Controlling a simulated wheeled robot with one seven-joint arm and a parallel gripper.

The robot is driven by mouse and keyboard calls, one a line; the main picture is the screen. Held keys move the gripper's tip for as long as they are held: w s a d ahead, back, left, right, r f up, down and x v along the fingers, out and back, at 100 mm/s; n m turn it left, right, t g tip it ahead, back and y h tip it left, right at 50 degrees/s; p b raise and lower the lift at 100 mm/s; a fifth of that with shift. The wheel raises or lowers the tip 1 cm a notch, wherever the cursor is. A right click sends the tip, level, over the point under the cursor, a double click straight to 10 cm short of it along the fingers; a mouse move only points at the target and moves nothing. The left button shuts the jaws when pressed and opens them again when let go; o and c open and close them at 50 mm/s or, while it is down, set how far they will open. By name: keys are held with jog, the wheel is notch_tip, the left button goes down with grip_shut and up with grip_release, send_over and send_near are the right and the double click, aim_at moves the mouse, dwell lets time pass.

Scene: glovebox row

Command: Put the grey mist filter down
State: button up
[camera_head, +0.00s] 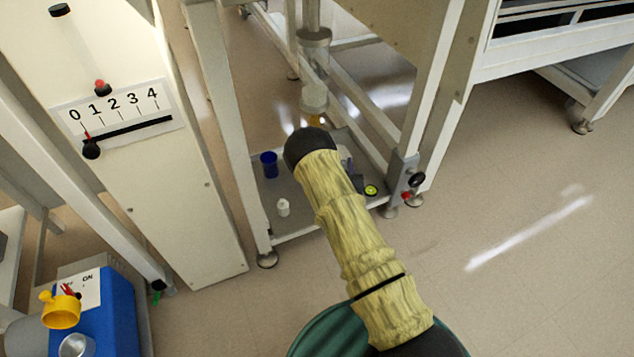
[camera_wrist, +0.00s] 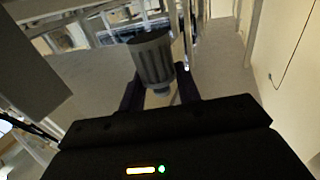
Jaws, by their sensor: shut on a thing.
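The grey mist filter (camera_wrist: 153,60) is a dark grey ribbed cylinder in the wrist view, with a narrower bluish-grey lower end. My gripper (camera_wrist: 160,93) is shut on it, with one dark finger on each side of the lower end. The filter is slightly tilted in this view, and no supporting surface shows touching it. In the head view my yellow-sleeved arm reaches toward the frame's low shelf (camera_head: 300,226). My gripper cannot be made out there, behind the black end of the sleeve.
The shelf holds a blue cup (camera_head: 269,164), a small white bottle (camera_head: 283,208) and a yellow-green round piece (camera_head: 371,190). A vertical grey pipe (camera_head: 314,75) hangs above it. Frame legs stand at both sides. A cabinet with a 0–4 scale (camera_head: 118,112) stands left. Open floor lies right.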

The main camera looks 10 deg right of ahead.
jog(key=shift+f+b, duration=2)
jog(key=shift+f, duration=1.15)
jog(key=shift+f+b, duration=1.3)
jog(key=shift+f, duration=0.55)
jog(key=shift+f, duration=0.1)
jog(key=o, duration=1)
jog(key=shift+c, duration=0.2)
jog(key=shift+s, duration=0.15)
jog(key=s+a+p, duration=0.1)
jog(key=s+p, duration=0.5)
jog(key=s, duration=0.5)
jog(key=shift+s, duration=0.35)
